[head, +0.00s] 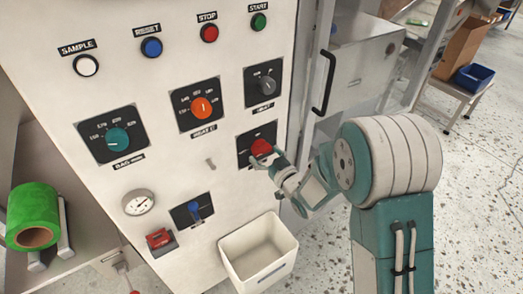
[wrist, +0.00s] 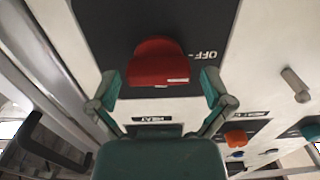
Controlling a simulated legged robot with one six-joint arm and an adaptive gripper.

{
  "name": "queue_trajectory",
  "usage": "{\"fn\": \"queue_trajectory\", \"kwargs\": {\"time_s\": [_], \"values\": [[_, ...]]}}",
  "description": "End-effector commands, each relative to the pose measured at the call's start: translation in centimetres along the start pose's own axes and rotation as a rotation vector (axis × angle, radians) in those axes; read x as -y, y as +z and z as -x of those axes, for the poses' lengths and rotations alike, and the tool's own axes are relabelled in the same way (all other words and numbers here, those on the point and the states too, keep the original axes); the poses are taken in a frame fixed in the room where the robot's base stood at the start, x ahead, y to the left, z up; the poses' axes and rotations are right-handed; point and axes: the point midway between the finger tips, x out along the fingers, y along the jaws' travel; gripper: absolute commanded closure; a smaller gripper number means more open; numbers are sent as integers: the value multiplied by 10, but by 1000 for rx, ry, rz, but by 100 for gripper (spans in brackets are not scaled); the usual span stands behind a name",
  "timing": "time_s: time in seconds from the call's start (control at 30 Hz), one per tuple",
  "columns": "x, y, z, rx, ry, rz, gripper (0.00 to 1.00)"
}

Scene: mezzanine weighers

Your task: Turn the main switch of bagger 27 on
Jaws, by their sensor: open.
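A red rotary switch knob (head: 261,147) sits on a black plate (head: 246,160) low on the right of the white control panel. In the wrist view the red knob (wrist: 158,62) has a small white mark near its edge, and an OFF label (wrist: 197,55) stands beside it on the black plate (wrist: 110,25). My gripper (head: 263,162) is at the knob's lower edge in the head view. In the wrist view my gripper (wrist: 160,92) is open, one finger on each side of the knob with gaps. Contact cannot be told. No number 27 is readable.
A black door handle (head: 324,83) stands out to the right. A white bin (head: 236,250) hangs below. A small peg (head: 210,163) juts out left.

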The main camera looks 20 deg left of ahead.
Motion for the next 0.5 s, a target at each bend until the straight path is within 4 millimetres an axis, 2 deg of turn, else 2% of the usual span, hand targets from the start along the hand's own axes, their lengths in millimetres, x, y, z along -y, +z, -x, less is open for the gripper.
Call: {"fn": "queue_trajectory", "kwargs": {"time_s": [0.13,0.43,0.47,0.5], "values": [[-1,-1,-13,-2,1,0,0],[-1,0,-16,-1,2,-1,0],[-1,0,-16,0,2,-1,9],[-1,0,-16,0,2,-1,27]]}}
